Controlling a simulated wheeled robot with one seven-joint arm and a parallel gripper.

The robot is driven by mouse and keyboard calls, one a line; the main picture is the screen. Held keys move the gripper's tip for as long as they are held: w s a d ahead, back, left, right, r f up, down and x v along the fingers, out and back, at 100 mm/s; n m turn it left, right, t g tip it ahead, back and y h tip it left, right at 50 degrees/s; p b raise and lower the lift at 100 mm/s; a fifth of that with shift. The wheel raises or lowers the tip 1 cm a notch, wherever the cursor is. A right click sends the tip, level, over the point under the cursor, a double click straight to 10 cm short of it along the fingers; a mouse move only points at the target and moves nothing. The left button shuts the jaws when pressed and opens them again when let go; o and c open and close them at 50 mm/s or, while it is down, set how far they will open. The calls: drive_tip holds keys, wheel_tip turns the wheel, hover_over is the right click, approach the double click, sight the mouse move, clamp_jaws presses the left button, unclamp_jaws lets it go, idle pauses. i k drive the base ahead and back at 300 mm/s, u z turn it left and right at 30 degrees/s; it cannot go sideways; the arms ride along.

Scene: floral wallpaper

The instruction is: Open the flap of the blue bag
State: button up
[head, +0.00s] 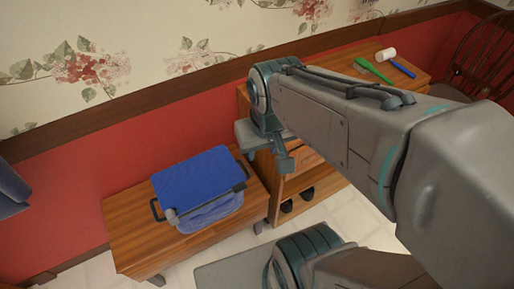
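The blue bag (212,211) sits on a low wooden table at the lower left in the head view. Its flat, bright blue flap (197,178) covers the top. A grey bar runs along the flap's front edge, and dark handles stick out at the sides. The paler, crumpled front of the bag shows below the bar. My gripper (284,160) is to the right of the bag and above it, apart from it. My arm's wrist partly hides the gripper, so its finger opening cannot be made out. I see nothing held in it.
The low wooden table (130,235) has bare wood around the bag. A wooden desk (420,76) with shelves stands behind my arm, holding a green brush (374,70) and a white-headed, blue-handled mallet (388,55). A dark chair (488,55) is at the far right.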

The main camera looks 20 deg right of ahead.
sight(188, 184)
drive_tip(key=z, duration=0.85)
drive_tip(key=k, duration=0.95)
drive_tip(key=u, duration=1.6)
